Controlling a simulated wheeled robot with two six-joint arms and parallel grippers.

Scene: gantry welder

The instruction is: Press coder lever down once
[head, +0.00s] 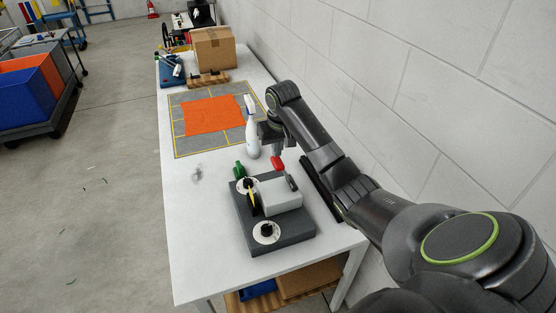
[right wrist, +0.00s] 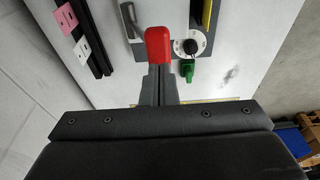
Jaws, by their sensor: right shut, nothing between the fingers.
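The coder is a dark base plate (head: 292,236) with a light grey box (head: 281,196), on the near part of the white table. Its lever has a red knob (head: 277,163), at the far side of the box. In the right wrist view the red knob (right wrist: 158,46) shows just beyond my fingertips. My right gripper (head: 277,151) is shut and empty, right over the knob; its fingers also show in the wrist view (right wrist: 158,84). I cannot tell whether they touch the knob. My left gripper is not in view.
Two white dials and a green part (head: 239,171) are at the coder's left. A white spray bottle (head: 252,135) stands close behind my gripper. A black strip with sockets (right wrist: 75,32) lies along the wall. An orange cloth (head: 212,115) and a cardboard box (head: 214,48) are farther back.

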